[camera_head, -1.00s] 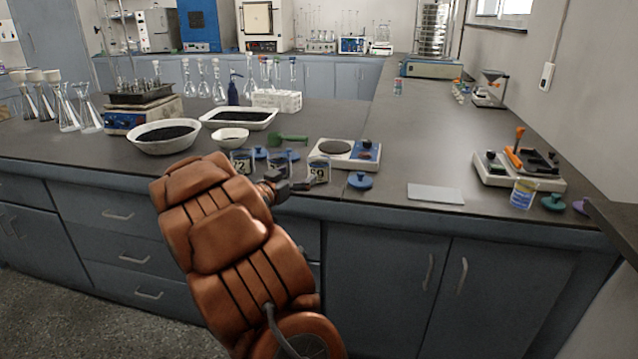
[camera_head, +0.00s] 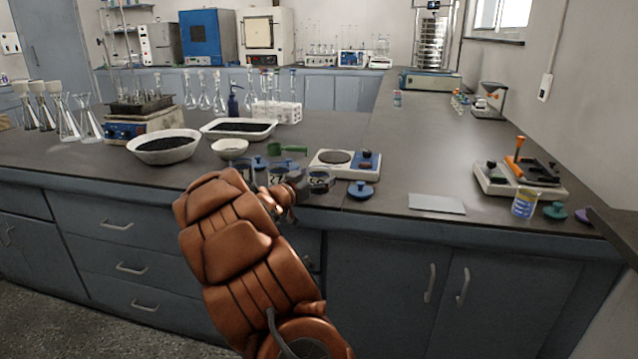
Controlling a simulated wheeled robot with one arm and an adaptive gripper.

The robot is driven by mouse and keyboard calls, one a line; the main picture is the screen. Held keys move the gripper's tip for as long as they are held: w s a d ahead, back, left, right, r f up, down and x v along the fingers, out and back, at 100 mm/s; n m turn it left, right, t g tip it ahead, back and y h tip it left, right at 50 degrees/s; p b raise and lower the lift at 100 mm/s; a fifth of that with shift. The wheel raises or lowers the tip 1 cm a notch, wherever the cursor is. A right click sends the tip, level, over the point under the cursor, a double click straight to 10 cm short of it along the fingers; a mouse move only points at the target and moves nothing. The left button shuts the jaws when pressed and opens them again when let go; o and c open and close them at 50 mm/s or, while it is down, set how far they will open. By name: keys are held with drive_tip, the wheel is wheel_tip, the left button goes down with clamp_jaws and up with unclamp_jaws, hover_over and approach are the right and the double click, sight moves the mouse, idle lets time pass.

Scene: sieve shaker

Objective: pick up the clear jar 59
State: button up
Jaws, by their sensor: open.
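The clear jar 59 (camera_head: 321,180) stands upright near the front edge of the dark bench, at the right end of a short row of clear jars. Dark contents show in its lower part, and its label reads 59. My gripper (camera_head: 291,208) is just left of and in front of this jar, at the end of my orange arm. It is open and small in the view. Its fingers are partly hidden by my wrist, so I cannot tell whether they touch the jar. Nothing shows held in it.
Two other clear jars, 27 (camera_head: 280,176) and a partly hidden one (camera_head: 246,171), stand left of jar 59. A balance (camera_head: 328,167) is close behind, and a blue lid (camera_head: 361,190) lies to the right.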

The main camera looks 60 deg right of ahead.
drive_tip(key=shift+d, duration=0.6)
drive_tip(key=shift+c, duration=0.5)
drive_tip(key=c, duration=1.3)
